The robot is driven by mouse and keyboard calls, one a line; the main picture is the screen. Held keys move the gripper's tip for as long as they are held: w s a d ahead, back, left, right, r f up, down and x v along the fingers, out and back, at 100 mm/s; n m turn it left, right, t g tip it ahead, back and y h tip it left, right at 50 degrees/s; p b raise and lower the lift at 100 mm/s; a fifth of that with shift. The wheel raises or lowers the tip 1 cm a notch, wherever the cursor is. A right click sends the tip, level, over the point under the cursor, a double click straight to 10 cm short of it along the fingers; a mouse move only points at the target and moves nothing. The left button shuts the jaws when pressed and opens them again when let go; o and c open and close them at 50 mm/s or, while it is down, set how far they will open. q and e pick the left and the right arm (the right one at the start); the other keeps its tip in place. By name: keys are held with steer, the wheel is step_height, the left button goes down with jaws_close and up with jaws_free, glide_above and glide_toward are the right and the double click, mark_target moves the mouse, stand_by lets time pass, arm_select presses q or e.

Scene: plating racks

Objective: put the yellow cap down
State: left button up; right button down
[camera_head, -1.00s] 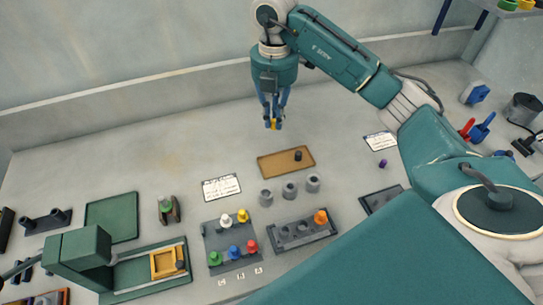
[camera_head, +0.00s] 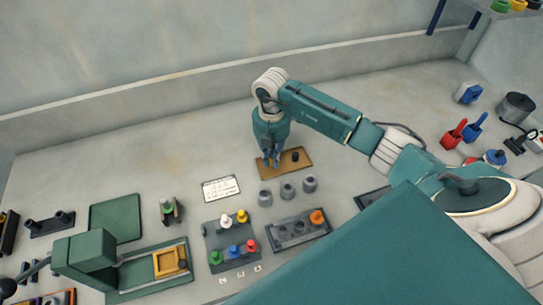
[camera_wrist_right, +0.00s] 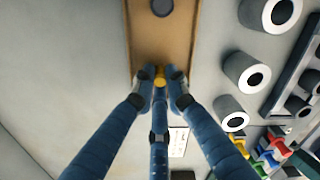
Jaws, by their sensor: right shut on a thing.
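The yellow cap (camera_wrist_right: 160,78) shows between my right gripper's fingertips in the right wrist view. My right gripper (camera_head: 272,164) is shut on it, at the left end of a brown tray (camera_head: 292,169). The tray also shows in the right wrist view (camera_wrist_right: 148,40). In the head view the fingers hide the cap. I cannot tell whether the cap touches the tray. A dark round piece (camera_head: 295,156) stands on the tray's right part; it also shows in the right wrist view (camera_wrist_right: 162,7). My left gripper is not in view.
Several grey cylinders (camera_head: 287,191) stand just in front of the tray. A grey rack (camera_head: 231,258) holds coloured caps, and another rack (camera_head: 299,239) holds an orange one. A white card (camera_head: 221,188) lies to the left. The bench behind is clear.

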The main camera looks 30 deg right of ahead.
mark_target(272, 160)
steer(key=shift+f, duration=0.15)
steer(key=c, duration=1.7)
jaws_free()
steer(key=shift+c, duration=0.2)
steer(key=shift+r, duration=0.55)
step_height(272, 160, up, 11)
steer(key=b, duration=0.4)
steer(key=shift+r, duration=0.15)
